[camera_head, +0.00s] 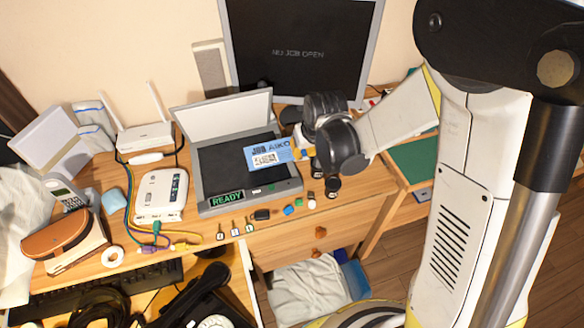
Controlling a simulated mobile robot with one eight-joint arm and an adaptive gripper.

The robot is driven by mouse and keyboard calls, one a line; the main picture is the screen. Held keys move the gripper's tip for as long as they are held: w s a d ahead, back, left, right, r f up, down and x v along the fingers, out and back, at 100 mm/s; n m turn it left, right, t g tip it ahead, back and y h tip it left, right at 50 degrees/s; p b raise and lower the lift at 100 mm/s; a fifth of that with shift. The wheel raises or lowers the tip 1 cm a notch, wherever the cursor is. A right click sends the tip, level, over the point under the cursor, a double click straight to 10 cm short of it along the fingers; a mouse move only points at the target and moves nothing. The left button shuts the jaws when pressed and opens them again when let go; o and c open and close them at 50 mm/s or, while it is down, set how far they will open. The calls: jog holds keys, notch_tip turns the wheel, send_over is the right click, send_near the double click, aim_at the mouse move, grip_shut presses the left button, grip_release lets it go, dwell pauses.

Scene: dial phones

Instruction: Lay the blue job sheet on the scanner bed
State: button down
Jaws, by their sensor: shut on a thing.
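The blue job sheet (263,156) is a small light-blue card with "JOB AIKO" and a black-and-white code on it. It appears over the right part of the dark scanner bed (222,172), slightly tilted in the picture. I cannot tell whether it touches the glass. The scanner (204,205) has its pale lid (225,112) raised at the back and a green "READY" display in front. My gripper (303,146) is at the right edge of the sheet and shut on it.
A monitor (300,50) reading "NO JOB OPEN" stands behind. A white router box (160,194) with cables is to the left. Several small coloured items and dark jars (332,186) lie along the front and right of the scanner. An open drawer (240,275) is below.

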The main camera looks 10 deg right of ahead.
aim_at(294, 167)
jog(key=shift+w+a+f+b, duration=0.1)
jog(key=shift+a+f+b, duration=0.05)
jog(key=shift+a+f, duration=0.4)
jog(key=shift+w+a+f+b, duration=0.15)
jog(key=shift+a+f, duration=0.15)
jog(key=shift+a, duration=0.35)
notch_tip(294, 167, down, 4)
jog(key=shift+r+b, duration=0.1)
jog(key=shift+b, duration=0.9)
jog(key=shift+s+r, duration=0.1)
jog(key=c, duration=1.8)
grip_release()
jog(key=shift+f, duration=0.2)
jog(key=shift+c, duration=0.2)
jog(key=o, duration=0.4)
jog(key=shift+c, duration=0.2)
jog(key=shift+r, duration=0.1)
